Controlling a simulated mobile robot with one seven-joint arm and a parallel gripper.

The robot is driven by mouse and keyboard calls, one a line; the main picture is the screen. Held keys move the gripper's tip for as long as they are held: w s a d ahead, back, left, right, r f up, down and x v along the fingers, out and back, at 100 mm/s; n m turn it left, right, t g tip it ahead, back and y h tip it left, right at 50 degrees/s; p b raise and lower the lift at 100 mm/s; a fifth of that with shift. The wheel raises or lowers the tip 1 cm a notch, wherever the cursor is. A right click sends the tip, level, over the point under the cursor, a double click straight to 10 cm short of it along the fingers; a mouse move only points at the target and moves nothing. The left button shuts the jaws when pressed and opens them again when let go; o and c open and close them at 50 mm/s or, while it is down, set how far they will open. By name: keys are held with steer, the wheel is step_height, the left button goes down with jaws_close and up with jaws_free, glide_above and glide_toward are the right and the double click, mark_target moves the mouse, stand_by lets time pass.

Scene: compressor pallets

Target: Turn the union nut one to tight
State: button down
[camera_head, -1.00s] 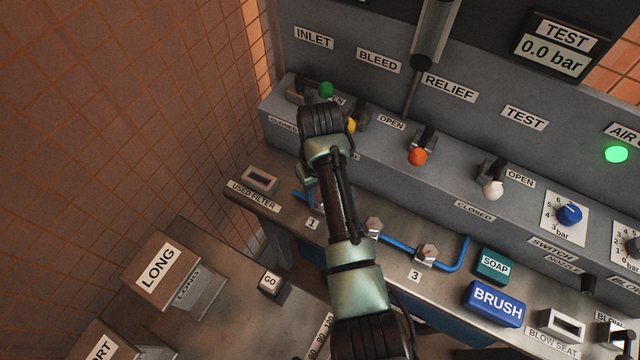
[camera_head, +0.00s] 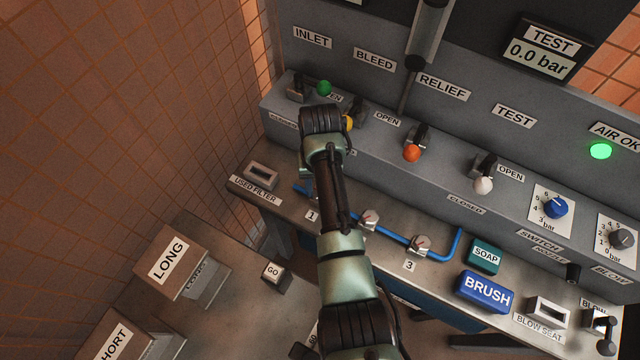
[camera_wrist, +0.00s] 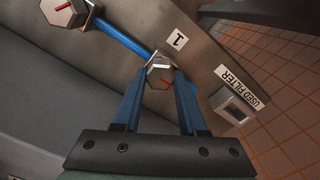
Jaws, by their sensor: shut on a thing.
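Union nut one (camera_wrist: 160,76) is a silver hex nut with a red mark, on the blue pipe beside the "1" label (camera_wrist: 179,40). In the wrist view my gripper (camera_wrist: 160,84) has its two blue fingers on either side of the nut, shut on it. The red mark on the nut points to the lower right there. A second nut (camera_head: 368,221), also with a red mark, shows in the wrist view (camera_wrist: 66,12). Nut three (camera_head: 420,245) sits further right.
Above the bench are valve levers with green (camera_head: 323,88), yellow, orange (camera_head: 411,153) and white (camera_head: 483,185) knobs. The used filter slot (camera_head: 262,175) is left of nut one. SOAP (camera_head: 483,256) and BRUSH (camera_head: 485,291) blocks lie right. The test display (camera_head: 546,52) reads 0.0 bar.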

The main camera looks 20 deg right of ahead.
steer(key=shift+w, duration=0.1)
steer(key=shift+c, duration=2.3)
jaws_free()
step_height(320, 180, up, 13)
steer(key=shift+p, duration=0.4)
